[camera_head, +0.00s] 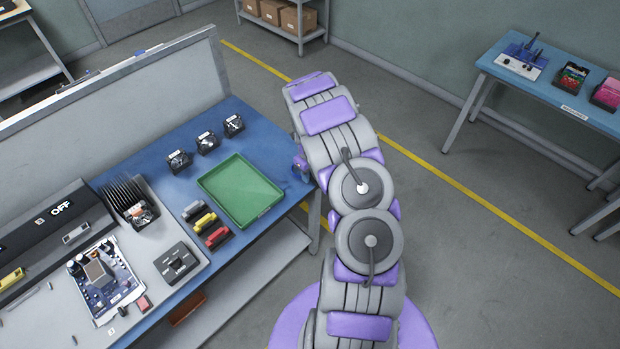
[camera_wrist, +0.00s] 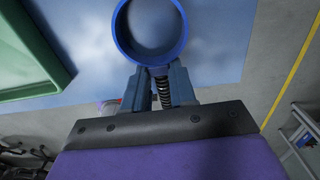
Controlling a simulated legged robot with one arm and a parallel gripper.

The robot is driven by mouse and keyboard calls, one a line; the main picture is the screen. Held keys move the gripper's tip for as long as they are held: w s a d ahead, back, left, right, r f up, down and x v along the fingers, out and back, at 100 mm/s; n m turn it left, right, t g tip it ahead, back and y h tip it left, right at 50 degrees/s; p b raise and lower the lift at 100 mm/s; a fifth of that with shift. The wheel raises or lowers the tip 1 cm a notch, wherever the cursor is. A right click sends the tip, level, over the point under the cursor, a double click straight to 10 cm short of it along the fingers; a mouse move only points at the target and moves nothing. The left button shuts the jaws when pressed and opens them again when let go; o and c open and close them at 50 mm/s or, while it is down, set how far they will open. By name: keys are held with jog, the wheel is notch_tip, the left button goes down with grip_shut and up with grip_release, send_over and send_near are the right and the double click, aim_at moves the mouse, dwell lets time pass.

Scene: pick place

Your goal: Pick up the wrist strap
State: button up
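The wrist strap is a blue ring (camera_wrist: 122,30) with a dark coiled cord (camera_wrist: 163,92), seen at the top middle of the wrist view. My gripper (camera_wrist: 159,70) has one finger on each side of the cord, with the fingertips at the near edge of the ring. Whether the fingers press on the strap or only stand beside it I cannot tell. In the head view my gripper (camera_head: 303,170) is low over the right end of the blue workbench (camera_head: 262,142), and my arm hides most of it. The strap is hardly visible there.
A green tray (camera_head: 203,184) lies just left of my gripper on the bench. Three small dark devices (camera_head: 207,142) stand behind it. Red, yellow and dark items (camera_head: 205,222) lie left of the tray. Open floor is at the right, before another blue table (camera_head: 545,85).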

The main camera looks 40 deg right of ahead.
jog(key=shift+a, duration=0.2)
grip_shut()
jog(key=shift+r, duration=0.1)
